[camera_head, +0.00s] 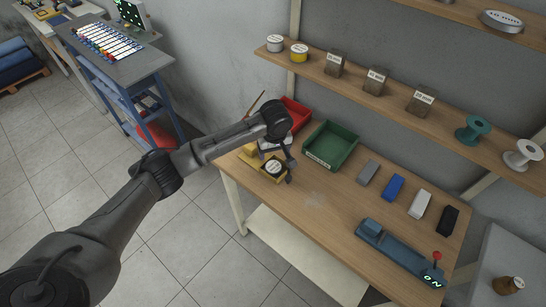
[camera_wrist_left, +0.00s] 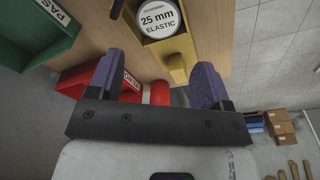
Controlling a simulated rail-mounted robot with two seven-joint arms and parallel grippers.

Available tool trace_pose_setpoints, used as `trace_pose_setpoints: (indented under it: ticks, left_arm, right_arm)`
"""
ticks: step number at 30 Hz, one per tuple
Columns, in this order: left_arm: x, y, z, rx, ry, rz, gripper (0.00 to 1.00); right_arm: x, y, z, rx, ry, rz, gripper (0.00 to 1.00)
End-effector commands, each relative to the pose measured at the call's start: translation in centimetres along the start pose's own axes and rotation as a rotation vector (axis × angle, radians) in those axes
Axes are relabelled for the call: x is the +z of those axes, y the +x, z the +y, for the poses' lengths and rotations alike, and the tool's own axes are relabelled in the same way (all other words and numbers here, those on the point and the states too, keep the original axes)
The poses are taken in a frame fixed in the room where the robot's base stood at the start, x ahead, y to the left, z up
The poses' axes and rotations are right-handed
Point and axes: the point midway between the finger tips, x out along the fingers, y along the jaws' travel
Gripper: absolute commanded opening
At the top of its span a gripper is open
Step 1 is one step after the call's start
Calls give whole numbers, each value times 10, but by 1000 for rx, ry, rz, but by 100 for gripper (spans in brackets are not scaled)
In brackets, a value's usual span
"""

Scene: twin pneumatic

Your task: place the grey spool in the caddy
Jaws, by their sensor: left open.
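A grey spool-like roll with a pale label (camera_head: 275,43) stands at the left end of the lower shelf, beside a yellow one (camera_head: 299,52). A yellow holder, perhaps the caddy, (camera_head: 252,157) sits at the table's left end, partly hidden by my left arm. The left wrist view shows yellow parts of it (camera_wrist_left: 178,68) and a round label reading "25 mm ELASTIC" (camera_wrist_left: 160,19). My left gripper (camera_head: 284,165) is above the holder, open and empty; its purple fingers are apart in the left wrist view (camera_wrist_left: 160,75). My right gripper is out of view.
A red bin (camera_head: 297,112) and a green bin (camera_head: 330,146) stand close to my left gripper. Several coloured blocks (camera_head: 393,187) and a blue device with a red knob (camera_head: 395,248) are to the right. Teal (camera_head: 472,130) and white (camera_head: 522,154) spools sit on the shelf. The table's front middle is clear.

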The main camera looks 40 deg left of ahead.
Motion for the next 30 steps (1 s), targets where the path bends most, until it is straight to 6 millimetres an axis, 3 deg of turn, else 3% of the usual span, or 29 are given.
trace_pose_setpoints:
  ticks: [3, 9, 14, 17, 23, 30]
  left_arm:
    - [0, -16, 0, 3, 0, 0, 73]
    - [0, -29, 0, 2, 0, -1, 73]
    - [1, -31, 0, 2, 4, -1, 73]
    - [14, -21, 1, 8, 50, -6, 73]
    - [82, 20, -3, 59, 297, -23, 73]
    - [190, 65, -35, 187, 655, -30, 73]
  right_arm:
    - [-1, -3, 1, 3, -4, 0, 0]
    - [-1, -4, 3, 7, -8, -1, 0]
    - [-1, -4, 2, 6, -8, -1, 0]
    - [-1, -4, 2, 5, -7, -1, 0]
    - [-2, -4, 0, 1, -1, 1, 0]
    - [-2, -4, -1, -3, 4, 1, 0]
